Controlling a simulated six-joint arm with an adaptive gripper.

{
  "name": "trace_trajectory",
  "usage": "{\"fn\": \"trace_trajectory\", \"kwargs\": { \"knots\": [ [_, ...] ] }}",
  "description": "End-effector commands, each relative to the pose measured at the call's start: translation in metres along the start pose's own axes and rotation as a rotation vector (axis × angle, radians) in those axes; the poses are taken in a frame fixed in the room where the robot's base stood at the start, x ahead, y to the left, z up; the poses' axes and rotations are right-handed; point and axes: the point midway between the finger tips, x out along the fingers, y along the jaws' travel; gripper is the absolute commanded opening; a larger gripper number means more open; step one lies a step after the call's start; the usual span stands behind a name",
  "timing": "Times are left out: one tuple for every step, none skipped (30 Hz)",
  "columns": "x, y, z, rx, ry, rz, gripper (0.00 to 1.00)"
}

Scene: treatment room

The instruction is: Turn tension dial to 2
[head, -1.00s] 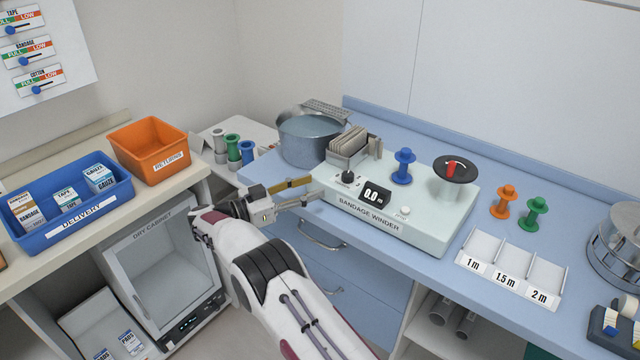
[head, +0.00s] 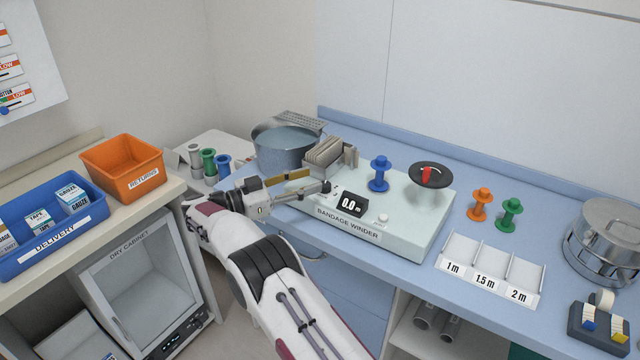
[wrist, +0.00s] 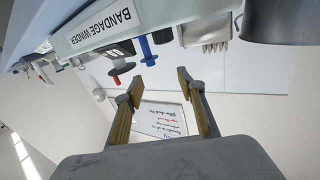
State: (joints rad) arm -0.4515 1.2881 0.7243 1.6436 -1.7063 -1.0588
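The bandage winder (head: 415,240) is a pale box on the blue counter with a display reading 0.0. In the head view its tension dial is mostly or wholly hidden behind my gripper's fingertips. In the wrist view, which is upside down, a dark knob that looks like the dial (wrist: 162,36) stands out from the winder beyond the fingers. My gripper (head: 318,181) is at the winder's left front corner, with its fingers apart. The wrist view shows the open fingers (wrist: 158,82) with nothing between them. I cannot tell whether a finger touches the dial, nor its setting.
A blue spool (head: 380,174) and a red-handled crank (head: 430,172) stand on the winder. A card holder (head: 328,158) and metal pot (head: 284,150) are behind my gripper. Orange (head: 480,204) and green (head: 510,214) spools and a length tray (head: 480,283) are to the right.

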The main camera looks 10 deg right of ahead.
Motion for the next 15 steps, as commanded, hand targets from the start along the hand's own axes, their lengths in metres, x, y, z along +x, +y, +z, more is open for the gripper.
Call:
{"fn": "trace_trajectory", "kwargs": {
  "knots": [
    [0.015, 0.001, -0.016, 0.018, 0.008, 0.017, 0.39],
    [0.023, 0.002, -0.026, 0.027, 0.016, 0.024, 0.39],
    [0.034, 0.001, -0.038, 0.039, 0.026, 0.026, 0.39],
    [0.042, -0.001, -0.047, 0.048, 0.034, 0.022, 0.39],
    [0.05, -0.003, -0.056, 0.056, 0.041, 0.015, 0.39],
    [0.061, -0.007, -0.07, 0.069, 0.052, 0.002, 0.39],
    [0.068, -0.011, -0.079, 0.079, 0.06, -0.013, 0.39],
    [0.076, -0.015, -0.089, 0.091, 0.068, -0.03, 0.39],
    [0.087, -0.021, -0.102, 0.105, 0.08, -0.056, 0.39],
    [0.093, -0.026, -0.112, 0.117, 0.088, -0.078, 0.39],
    [0.1, -0.032, -0.121, 0.128, 0.095, -0.1, 0.39],
    [0.108, -0.038, -0.133, 0.142, 0.105, -0.132, 0.39],
    [0.113, -0.044, -0.142, 0.151, 0.113, -0.158, 0.39],
    [0.119, -0.049, -0.15, 0.16, 0.119, -0.183, 0.39],
    [0.125, -0.057, -0.162, 0.172, 0.128, -0.219, 0.39]
  ]
}}
